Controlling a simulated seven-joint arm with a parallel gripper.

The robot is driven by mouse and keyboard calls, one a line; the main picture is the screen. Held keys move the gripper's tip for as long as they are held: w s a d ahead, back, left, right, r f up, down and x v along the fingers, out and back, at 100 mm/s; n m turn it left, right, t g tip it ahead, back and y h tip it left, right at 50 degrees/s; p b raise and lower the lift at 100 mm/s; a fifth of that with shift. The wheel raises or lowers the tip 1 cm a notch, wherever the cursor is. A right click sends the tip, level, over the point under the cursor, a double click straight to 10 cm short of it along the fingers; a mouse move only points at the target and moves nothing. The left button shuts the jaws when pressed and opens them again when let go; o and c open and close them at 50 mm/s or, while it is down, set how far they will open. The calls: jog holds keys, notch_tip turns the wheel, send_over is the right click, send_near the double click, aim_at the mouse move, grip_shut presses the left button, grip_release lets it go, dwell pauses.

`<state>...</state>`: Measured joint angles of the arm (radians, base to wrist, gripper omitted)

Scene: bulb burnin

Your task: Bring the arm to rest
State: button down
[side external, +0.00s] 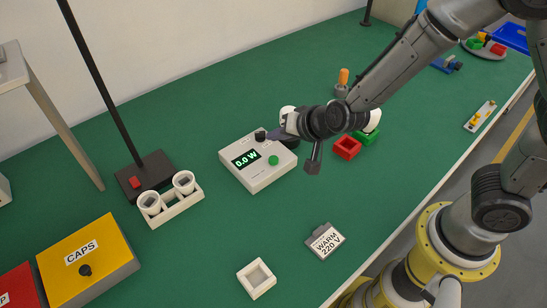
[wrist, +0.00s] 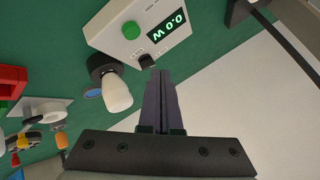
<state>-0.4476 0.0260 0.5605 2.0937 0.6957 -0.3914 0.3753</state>
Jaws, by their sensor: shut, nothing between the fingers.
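My gripper (side external: 270,136) is at the right back edge of the white meter box (side external: 258,178), its fingers together and empty. In the wrist view the closed fingertips (wrist: 160,72) point at the box edge, close to a small black switch (wrist: 148,61); I cannot tell whether they touch. The meter's green display (side external: 246,158) reads 0.0 W, and a round green button (side external: 273,160) sits beside it. A white bulb (wrist: 117,94) is in a black holder (wrist: 102,67) next to the box. In the side view my gripper partly covers this area.
A rack with two white cups (side external: 172,210), a yellow CAPS box (side external: 84,258), a WARM 220 V tag (side external: 325,241) and a small white tray (side external: 257,281) stand on the green table. A black post (side external: 100,85) rises at left.

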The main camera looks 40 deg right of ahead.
jog(key=shift+w+d+r, duration=0.15)
jog(key=shift+d+r, duration=0.05)
jog(key=shift+d, duration=0.1)
jog(key=s+d+r+t, duration=0.15)
jog(key=d+r, duration=0.25)
jog(key=r, duration=0.5)
jog(key=s+d+r+t, duration=0.15)
jog(key=d+r, duration=0.25)
jog(key=r, duration=0.6)
jog(key=s+d+r+n+g, duration=0.2)
jog(key=s+d+n, duration=0.15)
jog(key=s, duration=0.85)
jog(key=s+d+f+n+g+h, duration=0.1)
jog(key=s+f+n+g, duration=0.3)
jog(key=s, duration=0.6)
notch_tip(320, 180, down, 2)
jog(key=shift+s+d+f+g, duration=0.2)
jog(key=shift+s+d+g, duration=0.1)
jog(key=shift+d, duration=0.1)
